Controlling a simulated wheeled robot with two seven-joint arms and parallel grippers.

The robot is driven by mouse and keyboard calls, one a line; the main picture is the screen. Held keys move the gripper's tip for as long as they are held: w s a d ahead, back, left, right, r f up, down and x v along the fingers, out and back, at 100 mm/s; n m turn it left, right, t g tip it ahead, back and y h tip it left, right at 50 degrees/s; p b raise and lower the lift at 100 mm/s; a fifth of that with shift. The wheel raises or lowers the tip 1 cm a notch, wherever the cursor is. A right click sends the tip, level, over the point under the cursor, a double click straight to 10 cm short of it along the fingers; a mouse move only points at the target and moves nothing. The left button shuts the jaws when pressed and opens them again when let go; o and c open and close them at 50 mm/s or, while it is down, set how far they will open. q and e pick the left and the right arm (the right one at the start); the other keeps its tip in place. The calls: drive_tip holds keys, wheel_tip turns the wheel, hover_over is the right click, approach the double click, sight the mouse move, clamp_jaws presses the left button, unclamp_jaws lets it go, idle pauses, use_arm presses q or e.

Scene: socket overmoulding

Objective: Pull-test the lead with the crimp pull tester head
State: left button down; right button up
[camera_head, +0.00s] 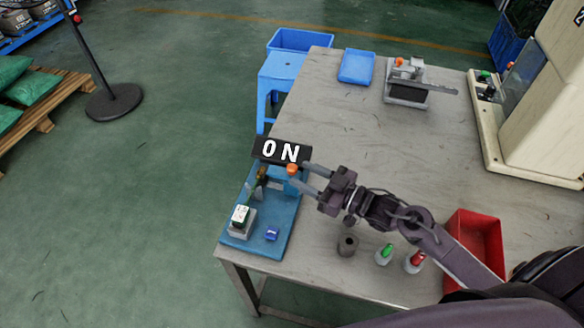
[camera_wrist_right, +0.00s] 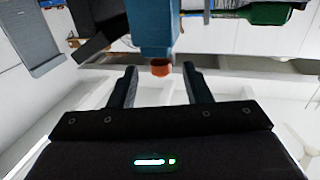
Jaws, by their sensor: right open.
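The crimp pull tester stands on a blue base plate (camera_head: 277,240) at the table's near left corner. Its black display (camera_head: 268,150) reads "0 N". The blue tester head (camera_wrist_right: 153,28) carries an orange knob (camera_head: 292,169), which also shows in the wrist view (camera_wrist_right: 160,69). My right gripper (camera_head: 298,175) is open at the tester head. In the wrist view the knob shows between its two fingertips (camera_wrist_right: 159,72), with gaps on both sides. A green and brownish piece (camera_head: 262,174) beside the head may be part of the lead; its ends are unclear. My left gripper is out of view.
A pale block (camera_head: 240,216) and a small blue piece (camera_head: 272,233) sit on the base plate. A dark cylinder (camera_head: 347,245), a green-topped bottle (camera_head: 384,254), a red-topped bottle (camera_head: 415,262) and a red bin (camera_head: 474,235) stand near my right arm. The table's middle is clear.

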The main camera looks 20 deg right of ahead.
sight(297, 172)
drive_tip(key=shift+x, duration=2.15)
clamp_jaws()
